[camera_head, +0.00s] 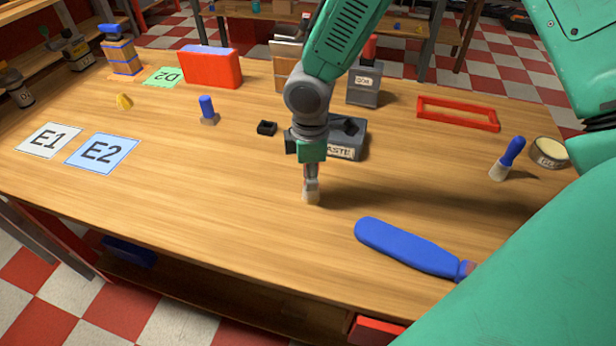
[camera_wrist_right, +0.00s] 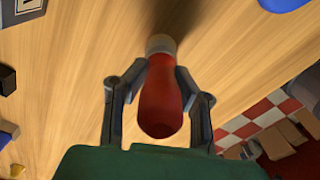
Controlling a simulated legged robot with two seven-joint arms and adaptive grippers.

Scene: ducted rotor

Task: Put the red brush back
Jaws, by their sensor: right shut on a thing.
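My right gripper (camera_head: 311,178) points down over the middle of the wooden table. It is shut on the red brush, whose pale bristle end (camera_head: 311,197) shows below the fingers. In the right wrist view the red handle (camera_wrist_right: 162,100) lies between the two fingers (camera_wrist_right: 157,85), with a grey band and pale end beyond. I cannot tell whether the bristles touch the table. My left gripper is not in view.
A box labelled WASTE (camera_head: 350,153) stands just behind my right gripper. A blue-handled brush (camera_head: 510,154), a tin (camera_head: 549,153) and a red frame (camera_head: 457,114) are at right.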

